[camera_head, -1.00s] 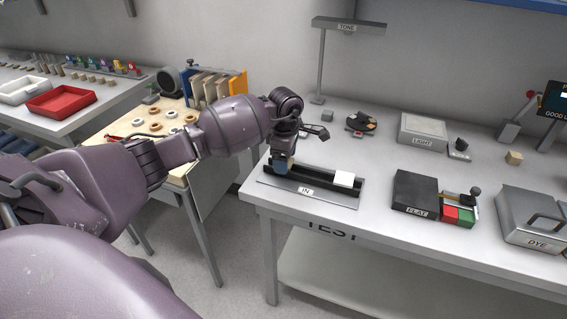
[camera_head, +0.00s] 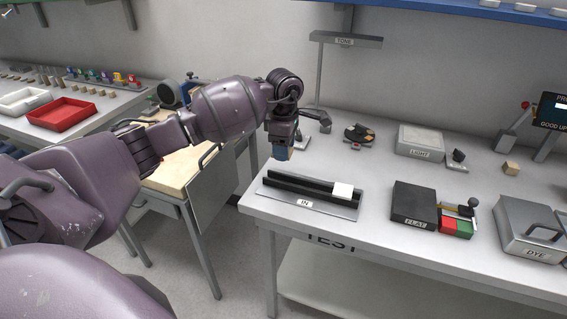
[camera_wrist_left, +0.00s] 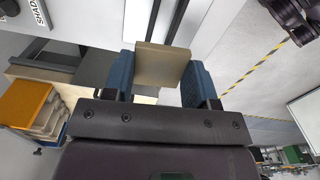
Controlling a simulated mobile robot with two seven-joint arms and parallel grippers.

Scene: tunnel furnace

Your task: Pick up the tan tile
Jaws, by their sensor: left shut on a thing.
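The tan tile (camera_wrist_left: 163,65) is between the two blue fingers of my left gripper (camera_wrist_left: 160,78) in the left wrist view. The fingers are shut on its two side edges. In the head view my left gripper (camera_head: 282,153) points down, above the left end of the black IN rack (camera_head: 300,187); the tile is hidden there. A white tile (camera_head: 343,190) stands at the right end of the rack. My right gripper is not in view.
The black FLAT block (camera_head: 413,203), a red and green pad (camera_head: 456,226) and the grey DYE box (camera_head: 532,230) stand right of the rack. The LIGHT box (camera_head: 420,141) and a round dark holder (camera_head: 358,134) are behind. The table's front edge is close.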

